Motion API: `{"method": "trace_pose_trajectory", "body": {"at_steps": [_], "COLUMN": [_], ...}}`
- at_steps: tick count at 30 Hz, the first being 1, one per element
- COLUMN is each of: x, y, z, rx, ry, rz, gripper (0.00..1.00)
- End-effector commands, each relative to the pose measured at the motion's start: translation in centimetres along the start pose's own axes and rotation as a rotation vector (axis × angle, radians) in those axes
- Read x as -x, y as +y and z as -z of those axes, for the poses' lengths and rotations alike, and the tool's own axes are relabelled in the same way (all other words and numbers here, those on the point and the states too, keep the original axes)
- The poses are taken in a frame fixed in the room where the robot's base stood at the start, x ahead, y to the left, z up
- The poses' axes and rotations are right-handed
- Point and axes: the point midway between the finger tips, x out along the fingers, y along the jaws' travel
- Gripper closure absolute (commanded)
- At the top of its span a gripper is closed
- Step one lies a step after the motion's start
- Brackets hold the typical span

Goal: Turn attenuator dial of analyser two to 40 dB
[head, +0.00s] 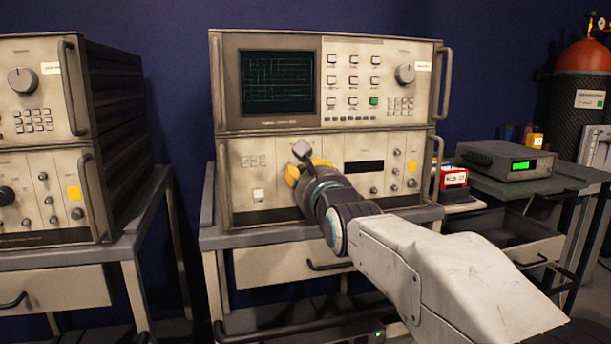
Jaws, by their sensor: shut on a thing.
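The analyser (334,58) in the middle has a dark screen with green traces above and a lower panel (275,150) with small controls and a dark display. My gripper (298,162), with yellow parts, is at the left-middle of this lower panel. It is shut on what seems to be the attenuator dial, which is mostly hidden behind the gripper. The dial's pointer and scale cannot be read. The small labels are too small to read, so the analyser's number cannot be told.
A second analyser (40,150) stands on a cart at the left. A red-and-white box (454,178) sits right of the middle analyser. A grey meter with a green display (493,160) is on the right bench, with a red-topped cylinder (584,100) behind.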

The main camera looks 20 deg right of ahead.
Motion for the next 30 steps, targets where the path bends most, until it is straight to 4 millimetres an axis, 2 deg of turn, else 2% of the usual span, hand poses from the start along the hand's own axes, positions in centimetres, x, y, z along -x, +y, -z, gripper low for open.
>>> {"method": "trace_pose_trajectory", "body": {"at_steps": [4, 5, 13, 23, 30], "x": [0.0, 0.0, 0.0, 0.3, 2.9], "y": [0.0, 0.0, 0.0, 0.0, -0.1], "z": [0.0, 0.0, 0.0, 0.0, -0.1], "rx": [0.001, 0.001, 0.002, 0.002, 0.002], "ry": [0.0, 0.0, 0.0, 0.0, -0.001], "rz": [0.0, 0.0, 0.0, 0.0, 0.001], "gripper": [1.0, 0.67, 0.43, 0.43, 0.43]}}
